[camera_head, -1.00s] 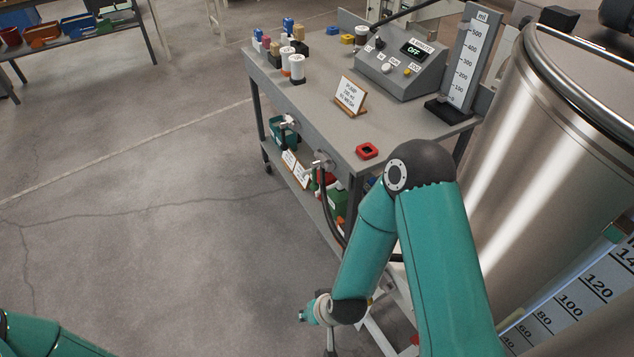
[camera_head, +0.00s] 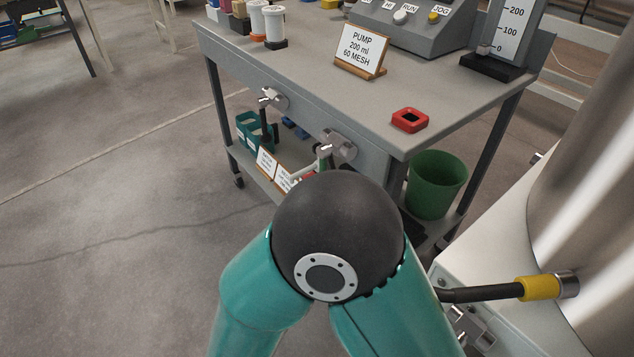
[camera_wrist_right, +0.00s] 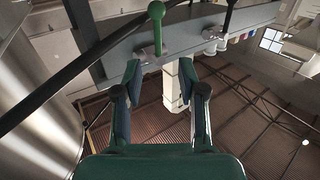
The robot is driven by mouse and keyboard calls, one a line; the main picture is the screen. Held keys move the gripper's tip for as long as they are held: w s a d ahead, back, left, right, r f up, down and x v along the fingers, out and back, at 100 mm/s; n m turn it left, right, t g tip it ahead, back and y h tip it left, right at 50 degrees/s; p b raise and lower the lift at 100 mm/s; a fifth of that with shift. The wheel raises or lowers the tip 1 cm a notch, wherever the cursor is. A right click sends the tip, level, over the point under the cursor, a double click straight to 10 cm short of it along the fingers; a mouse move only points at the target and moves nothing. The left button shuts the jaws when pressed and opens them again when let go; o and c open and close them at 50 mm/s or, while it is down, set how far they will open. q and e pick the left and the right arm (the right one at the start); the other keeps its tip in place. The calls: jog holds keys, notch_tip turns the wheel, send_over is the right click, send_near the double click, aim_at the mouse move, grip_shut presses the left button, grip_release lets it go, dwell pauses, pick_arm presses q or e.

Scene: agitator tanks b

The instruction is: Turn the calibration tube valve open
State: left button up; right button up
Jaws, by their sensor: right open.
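The graduated calibration tube (camera_head: 512,28) stands on the grey cart's top at the upper right of the head view. Two metal valves sit on the cart's front face. The nearer valve (camera_head: 337,147) has a green handle, partly hidden by my right arm. The farther valve (camera_head: 271,99) has a dark handle hanging down. In the right wrist view the green ball-ended handle (camera_wrist_right: 156,28) and its metal body are beyond the fingertips, with the dark handle (camera_wrist_right: 229,18) to its right. My right gripper (camera_wrist_right: 159,78) is open, empty and apart from the green handle. My left gripper is out of view.
The cart (camera_head: 300,65) carries a PUMP sign (camera_head: 359,50), a red square ring (camera_head: 410,120) and a control box (camera_head: 415,22). A green bucket (camera_head: 437,184) is behind its near corner. A steel tank (camera_head: 590,190) with a yellow-collared hose (camera_head: 540,288) is at right.

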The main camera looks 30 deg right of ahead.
jog(key=b+x, duration=0.2)
jog(key=x, duration=1.4)
jog(key=shift+d, duration=0.4)
grip_shut()
